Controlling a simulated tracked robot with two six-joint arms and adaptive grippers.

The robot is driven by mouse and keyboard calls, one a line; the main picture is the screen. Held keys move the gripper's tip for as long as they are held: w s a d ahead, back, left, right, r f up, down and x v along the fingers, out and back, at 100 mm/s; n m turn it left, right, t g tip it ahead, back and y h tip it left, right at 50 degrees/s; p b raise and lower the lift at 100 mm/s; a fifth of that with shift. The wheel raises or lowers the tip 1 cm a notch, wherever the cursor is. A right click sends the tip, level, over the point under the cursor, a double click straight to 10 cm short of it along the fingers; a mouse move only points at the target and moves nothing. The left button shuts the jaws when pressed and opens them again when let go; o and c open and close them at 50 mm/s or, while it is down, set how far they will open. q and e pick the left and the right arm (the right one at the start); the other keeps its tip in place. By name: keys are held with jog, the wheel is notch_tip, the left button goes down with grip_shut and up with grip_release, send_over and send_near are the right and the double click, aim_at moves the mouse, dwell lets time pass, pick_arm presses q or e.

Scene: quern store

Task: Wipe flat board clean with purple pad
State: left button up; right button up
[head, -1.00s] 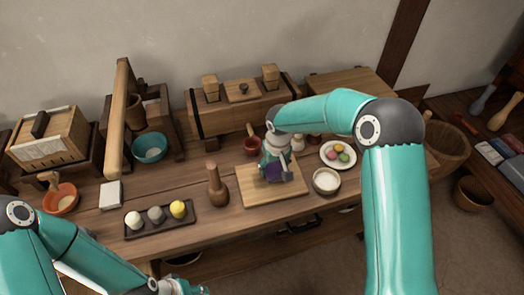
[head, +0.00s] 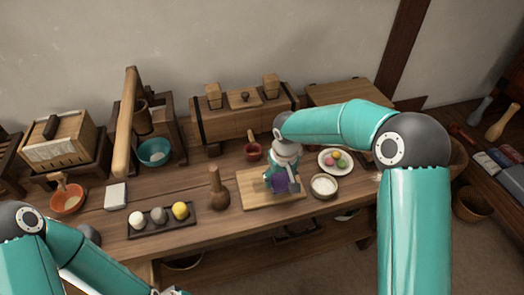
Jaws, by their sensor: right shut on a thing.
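The flat board (head: 252,190) is a pale wooden rectangle lying on the table near its front edge. My right gripper (head: 283,180) is over the right half of the board, pointing down and shut on the purple pad (head: 281,184). The pad is low at the board's surface, partly hidden by the fingers; I cannot tell if it touches. No clear marks show on the bare part of the board. My left arm reaches the bottom edge at the left, and its fingers are outside the picture.
A bowl of white stuff (head: 324,186) and a plate of coloured balls (head: 335,160) stand right of the board. A brown wooden bottle-shaped tool (head: 218,190) stands left, near a dark tray (head: 151,233) with three balls. A red cup (head: 253,151) is behind the board.

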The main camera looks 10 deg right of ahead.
jog(key=shift+r+p, duration=1)
jog(key=shift+r, duration=0.95)
jog(key=shift+w+a, duration=0.1)
